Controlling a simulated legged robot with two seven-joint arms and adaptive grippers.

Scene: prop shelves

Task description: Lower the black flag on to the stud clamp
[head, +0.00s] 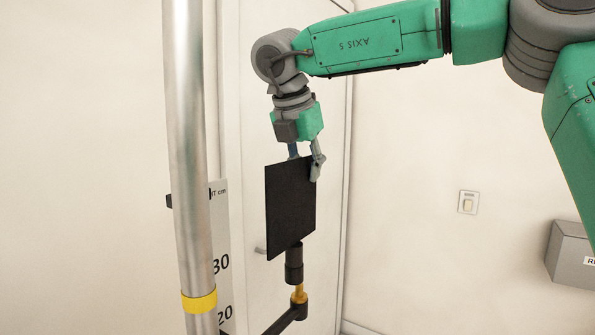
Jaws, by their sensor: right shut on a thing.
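The black flag (290,209) is a flat dark panel, hanging upright in the middle of the head view. My right gripper (305,163) is above it, shut on its top edge near the right corner. A black cylindrical socket (293,262) shows under the flag's lower edge. Directly below is the stud clamp (299,293), with a gold stud and a dark arm running down to the left. The socket's lower end appears at the stud's top; I cannot tell how far the stud is inside it. My left gripper is not in view.
A silver vertical pole (188,130) with a yellow band (199,301) stands left of the flag. A height scale (219,245) is behind it. A pale door (250,105) and wall are behind the flag. A grey box (570,255) is on the right wall.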

